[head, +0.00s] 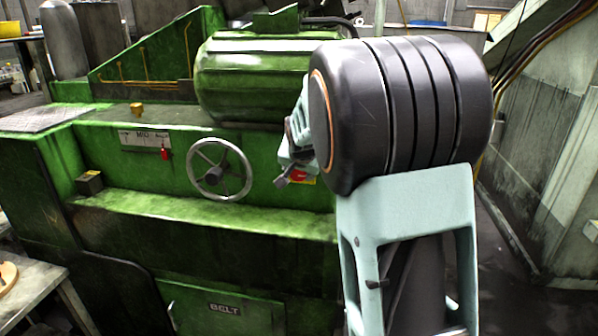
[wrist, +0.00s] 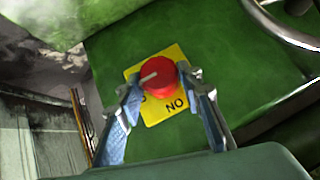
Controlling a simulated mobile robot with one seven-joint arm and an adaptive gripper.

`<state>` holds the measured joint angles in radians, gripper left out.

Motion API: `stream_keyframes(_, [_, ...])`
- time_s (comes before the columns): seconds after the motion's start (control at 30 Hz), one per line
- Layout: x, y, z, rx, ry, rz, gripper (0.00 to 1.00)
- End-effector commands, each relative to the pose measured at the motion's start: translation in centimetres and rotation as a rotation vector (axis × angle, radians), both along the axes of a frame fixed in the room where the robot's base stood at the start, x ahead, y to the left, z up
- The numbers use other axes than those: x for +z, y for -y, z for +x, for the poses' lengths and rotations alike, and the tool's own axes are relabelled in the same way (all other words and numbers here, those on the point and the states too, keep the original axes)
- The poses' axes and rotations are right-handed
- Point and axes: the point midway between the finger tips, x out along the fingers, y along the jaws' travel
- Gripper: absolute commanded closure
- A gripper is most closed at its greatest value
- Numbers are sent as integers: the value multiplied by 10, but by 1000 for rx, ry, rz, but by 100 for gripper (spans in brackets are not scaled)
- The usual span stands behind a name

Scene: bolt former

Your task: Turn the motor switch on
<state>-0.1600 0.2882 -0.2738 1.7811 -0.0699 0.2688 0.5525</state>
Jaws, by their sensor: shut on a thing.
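The motor switch is a red round knob (wrist: 158,76) with a pale pointer line, on a yellow plate (wrist: 176,113) fixed to the green machine. The pointer line is slanted in the picture. In the head view a bit of the plate (head: 303,178) shows behind my gripper (head: 285,180), and my arm hides much of that area.
The green machine (head: 150,200) has a spoked handwheel (head: 219,169) left of my gripper and a small red lever (head: 165,153) farther left. A green motor drum (head: 250,75) sits above. A table edge (head: 45,290) is at lower left. Dark floor is open at right.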

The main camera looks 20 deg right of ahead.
Motion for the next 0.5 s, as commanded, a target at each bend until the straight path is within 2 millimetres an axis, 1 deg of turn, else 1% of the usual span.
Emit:
stream_keyframes(0.27, [0, -1, 0, 1, -3, -7, 91])
stream_keyframes(0.5, [1, -3, 1, 3, -29, -61, 91])
